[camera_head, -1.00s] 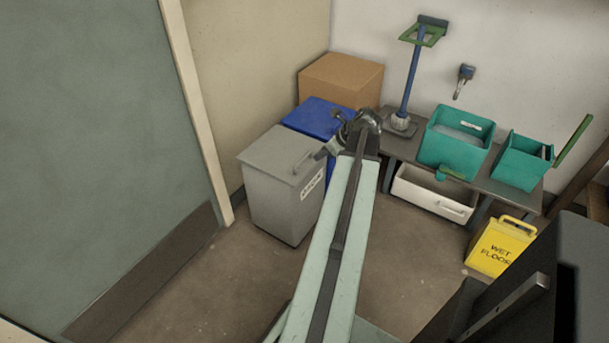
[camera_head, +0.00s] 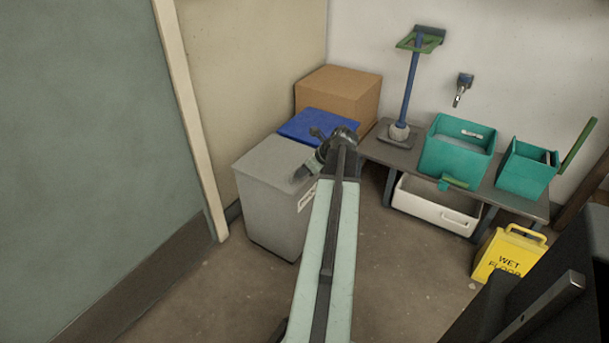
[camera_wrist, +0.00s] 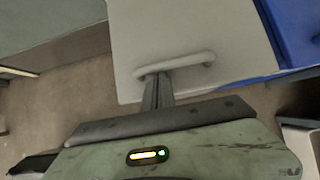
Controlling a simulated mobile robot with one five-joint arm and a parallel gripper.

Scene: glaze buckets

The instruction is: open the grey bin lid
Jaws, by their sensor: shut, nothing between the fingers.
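The grey bin (camera_head: 268,215) stands in the corner by the wall, with a label on its front. Its grey lid (camera_head: 266,158) looks closed and flat in the head view. In the wrist view the lid (camera_wrist: 190,30) fills the top middle, and its bar handle (camera_wrist: 192,63) runs across near the front edge. My gripper (camera_head: 299,177) is over the lid's front right part and hides the handle in the head view. In the wrist view my gripper's fingers (camera_wrist: 157,82) are shut with nothing between them, and their tips meet the handle's left part. I cannot tell whether they touch it.
A blue bin (camera_head: 315,126) stands right beside the grey bin, with a cardboard box (camera_head: 340,92) behind. A bench (camera_head: 400,156) with teal buckets (camera_head: 457,148) is to the right. A yellow wet floor sign (camera_head: 507,256) stands at right. The floor in front is clear.

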